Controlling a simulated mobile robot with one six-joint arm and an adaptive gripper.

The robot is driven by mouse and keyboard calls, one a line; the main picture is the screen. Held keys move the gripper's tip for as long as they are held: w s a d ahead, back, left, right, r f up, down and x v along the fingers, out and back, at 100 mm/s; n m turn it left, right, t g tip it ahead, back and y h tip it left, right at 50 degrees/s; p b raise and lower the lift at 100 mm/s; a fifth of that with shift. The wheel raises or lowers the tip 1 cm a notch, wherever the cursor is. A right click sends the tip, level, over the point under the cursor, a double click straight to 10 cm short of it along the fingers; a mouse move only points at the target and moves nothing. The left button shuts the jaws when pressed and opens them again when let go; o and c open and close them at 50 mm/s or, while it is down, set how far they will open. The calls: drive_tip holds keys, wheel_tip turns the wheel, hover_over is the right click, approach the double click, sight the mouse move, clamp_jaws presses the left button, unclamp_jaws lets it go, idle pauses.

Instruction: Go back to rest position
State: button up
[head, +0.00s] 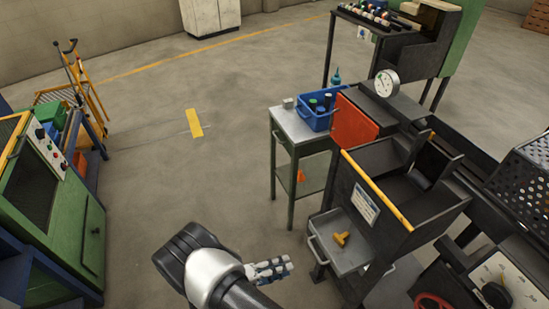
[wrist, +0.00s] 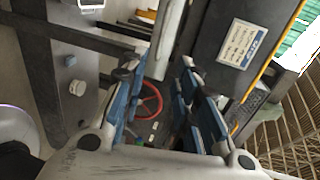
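My gripper (head: 272,268) shows at the bottom middle of the head view, left of the dark furnace machine and clear of it. In the wrist view, the blue-padded fingers of my gripper (wrist: 160,80) stand apart with nothing held between them. The dark furnace machine (head: 392,190) has a yellow top edge and a white label (wrist: 240,44), which also shows in the wrist view. A red handwheel (wrist: 150,101) shows behind the gap between the fingers.
A side table (head: 302,130) bears a blue bin (head: 309,116). A green cabinet (head: 75,215) stands at left. The floor between is open.

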drive_tip(key=d+r+m+g+y, duration=0.35)
drive_tip(key=r+m, duration=0.65)
drive_tip(key=r, duration=0.4)
drive_tip(key=d+r+m+g+y, duration=0.3)
drive_tip(key=r+m+y, duration=0.1)
drive_tip(key=r+m, duration=0.75)
drive_tip(key=s+d+r+m+t+y, duration=0.3)
drive_tip(key=s+r+m+t+y, duration=0.3)
drive_tip(key=s+r+m, duration=0.9)
drive_tip(key=m+y, duration=0.1)
drive_tip(key=m, duration=0.2)
drive_tip(key=shift+s+d+r, duration=0.2)
drive_tip(key=shift+s+r, duration=0.1)
drive_tip(key=shift+r, duration=0.1)
drive_tip(key=shift+m, duration=0.25)
drive_tip(key=shift+d, duration=0.1)
